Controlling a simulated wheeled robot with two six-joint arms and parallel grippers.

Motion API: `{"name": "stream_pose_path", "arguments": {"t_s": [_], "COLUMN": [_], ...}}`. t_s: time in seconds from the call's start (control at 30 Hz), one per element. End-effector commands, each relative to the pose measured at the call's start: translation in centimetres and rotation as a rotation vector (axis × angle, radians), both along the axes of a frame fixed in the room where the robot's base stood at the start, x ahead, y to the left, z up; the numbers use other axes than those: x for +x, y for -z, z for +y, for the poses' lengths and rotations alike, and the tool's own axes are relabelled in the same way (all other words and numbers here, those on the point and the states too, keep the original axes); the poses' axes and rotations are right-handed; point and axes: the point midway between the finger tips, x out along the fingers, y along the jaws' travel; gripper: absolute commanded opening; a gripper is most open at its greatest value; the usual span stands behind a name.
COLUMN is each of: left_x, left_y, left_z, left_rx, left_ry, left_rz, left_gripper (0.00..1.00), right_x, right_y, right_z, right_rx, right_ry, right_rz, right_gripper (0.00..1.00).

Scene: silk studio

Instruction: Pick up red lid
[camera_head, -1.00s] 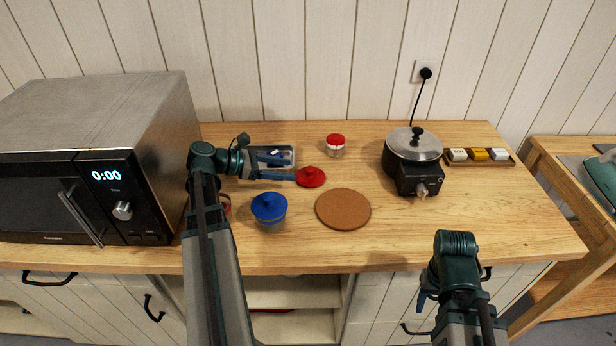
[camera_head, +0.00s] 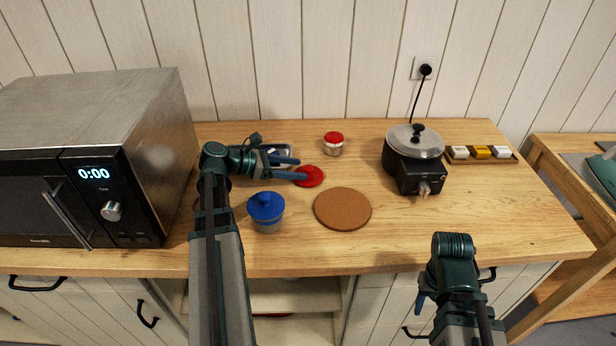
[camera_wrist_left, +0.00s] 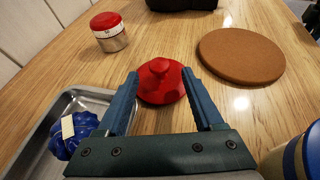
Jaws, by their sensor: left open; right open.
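The red lid (camera_head: 309,176) lies flat on the wooden counter, left of the middle. In the left wrist view the red lid (camera_wrist_left: 160,82) shows its round knob on top. My left gripper (camera_head: 303,168) is open and low over the counter, its fingertips reaching to the lid. In the left wrist view the two fingers (camera_wrist_left: 161,78) stand apart, one on each side of the knob, with nothing held. My right gripper (camera_head: 424,298) is at the front edge of the counter, far from the lid; its fingers are mostly hidden by its arm.
A metal tray (camera_wrist_left: 22,141) holds a blue item (camera_wrist_left: 72,135) beside my left gripper. A red-topped jar (camera_head: 333,144) stands behind the lid. A blue-lidded pot (camera_head: 266,212) and a cork mat (camera_head: 343,209) are in front. A black cooker (camera_head: 413,165) stands right, a microwave (camera_head: 95,160) left.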

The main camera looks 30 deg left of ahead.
Motion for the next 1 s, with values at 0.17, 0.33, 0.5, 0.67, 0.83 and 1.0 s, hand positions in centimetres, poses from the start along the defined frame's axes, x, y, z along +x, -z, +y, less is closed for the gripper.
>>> {"name": "stream_pose_path", "arguments": {"t_s": [0.17,0.33,0.5,0.67,0.83,1.0], "left_x": [1.8,2.1,2.1,2.1,2.1,2.1], "left_y": [1.2,1.1,1.1,1.1,1.1,1.1], "left_z": [-1.7,-2.0,-1.9,-1.9,-1.9,-1.9], "left_rx": [0.000,0.000,0.000,0.000,0.000,0.000], "left_ry": [0.001,0.000,0.000,0.000,0.000,0.000], "left_rz": [0.000,0.000,0.000,0.000,0.000,0.000], "left_gripper": [0.68,0.68,0.54,0.25,0.00,0.00], "right_x": [0.0,0.0,0.0,0.0,0.0,0.0], "right_y": [1.2,1.1,1.1,1.1,1.1,1.1], "right_z": [0.0,0.0,0.0,0.0,0.0,0.0], "right_rx": [0.000,0.000,0.000,0.000,0.000,0.000], "right_ry": [0.000,0.000,0.000,0.000,0.000,0.000], "right_rz": [0.000,0.000,0.000,0.000,0.000,0.000], "right_gripper": [0.50,0.50,0.50,0.50,0.50,0.50]}}
